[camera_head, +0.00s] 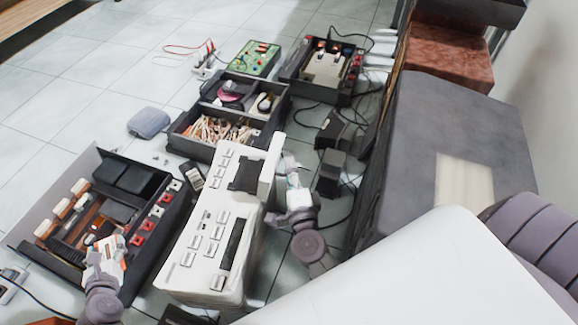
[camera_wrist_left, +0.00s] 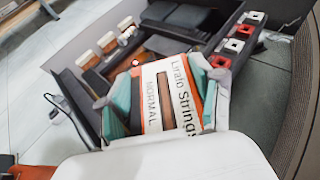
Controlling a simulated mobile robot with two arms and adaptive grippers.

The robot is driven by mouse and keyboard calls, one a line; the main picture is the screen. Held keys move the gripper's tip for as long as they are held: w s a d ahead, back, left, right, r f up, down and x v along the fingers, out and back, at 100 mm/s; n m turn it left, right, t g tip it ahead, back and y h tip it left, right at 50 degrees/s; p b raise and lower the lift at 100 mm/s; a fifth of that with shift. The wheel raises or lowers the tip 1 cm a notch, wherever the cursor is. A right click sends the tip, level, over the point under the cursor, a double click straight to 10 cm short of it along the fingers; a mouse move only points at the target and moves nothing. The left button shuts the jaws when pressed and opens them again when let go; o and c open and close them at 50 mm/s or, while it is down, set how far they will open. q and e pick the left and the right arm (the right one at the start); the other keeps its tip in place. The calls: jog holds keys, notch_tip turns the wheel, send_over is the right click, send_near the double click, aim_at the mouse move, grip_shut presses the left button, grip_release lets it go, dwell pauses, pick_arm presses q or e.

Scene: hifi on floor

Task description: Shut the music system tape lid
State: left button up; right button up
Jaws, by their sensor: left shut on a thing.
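The white music system (camera_head: 208,222) stands on the floor in the middle of the head view, with rows of buttons and a dark slot on top. At its far end is a dark recess (camera_head: 247,172), with a white upright panel (camera_head: 271,168) beside it that looks like the tape lid, raised. My right gripper (camera_head: 291,168) is just right of this panel; whether it touches is unclear, and its fingers are too small to read. My left gripper (camera_head: 106,252) is over the dark box at the left, shut on a tape (camera_wrist_left: 167,98) with an orange and white label.
The dark box (camera_head: 150,262) at left holds several small items. A divided dark tray (camera_head: 180,127), a green board (camera_head: 253,58) and another dark box (camera_head: 300,75) lie farther back. Loose cables and a big grey block (camera_head: 455,130) crowd the right. Tiles at far left are clear.

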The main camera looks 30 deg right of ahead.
jog(key=shift+x, duration=0.95)
grip_shut()
